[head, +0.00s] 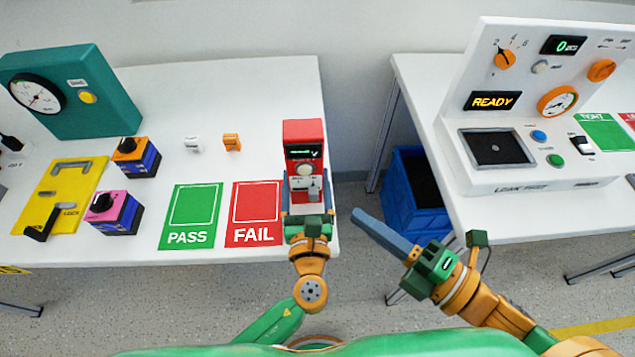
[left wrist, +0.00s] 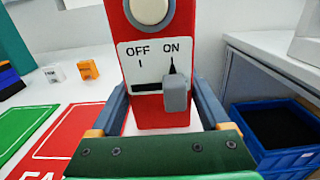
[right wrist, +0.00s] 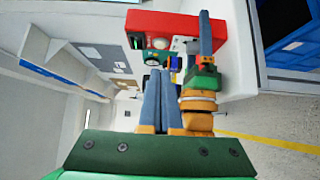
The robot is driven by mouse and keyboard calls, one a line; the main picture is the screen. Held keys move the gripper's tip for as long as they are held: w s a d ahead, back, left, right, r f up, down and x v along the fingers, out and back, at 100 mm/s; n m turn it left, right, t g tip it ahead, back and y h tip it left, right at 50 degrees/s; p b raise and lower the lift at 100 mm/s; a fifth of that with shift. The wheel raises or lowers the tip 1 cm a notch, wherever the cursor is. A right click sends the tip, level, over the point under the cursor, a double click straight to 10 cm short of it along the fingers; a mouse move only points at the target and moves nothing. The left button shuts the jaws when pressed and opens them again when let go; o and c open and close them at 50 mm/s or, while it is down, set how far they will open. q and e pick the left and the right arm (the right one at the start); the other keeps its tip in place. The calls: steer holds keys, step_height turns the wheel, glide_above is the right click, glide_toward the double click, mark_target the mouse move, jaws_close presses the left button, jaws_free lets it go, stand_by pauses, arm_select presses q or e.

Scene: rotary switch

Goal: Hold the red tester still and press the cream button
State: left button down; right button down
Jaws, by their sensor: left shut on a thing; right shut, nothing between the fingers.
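The red tester (head: 304,129) stands upright at the right end of the left table. Its cream button (head: 304,169) sits below a small lit display, and the button also shows at the top of the left wrist view (left wrist: 149,10). Below it, a grey switch lever (left wrist: 177,93) is at the ON mark. My left gripper (head: 306,208) is shut on the tester, one finger on each side of its lower part. My right gripper (head: 357,213) is shut and empty, right of the tester and apart from it. Its closed fingers (right wrist: 160,78) point toward the tester's side of the scene.
A green PASS mat (head: 190,237) and a red FAIL mat (head: 257,236) lie left of the tester. Two small boxes (head: 192,145) (head: 232,142) stand behind them. A blue bin (head: 396,204) is in the gap before the right table with its leak-test console (head: 540,186).

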mark_target(300, 173)
steer(key=shift+w, duration=0.1)
steer(key=x, duration=1)
steer(key=shift+f, duration=0.1)
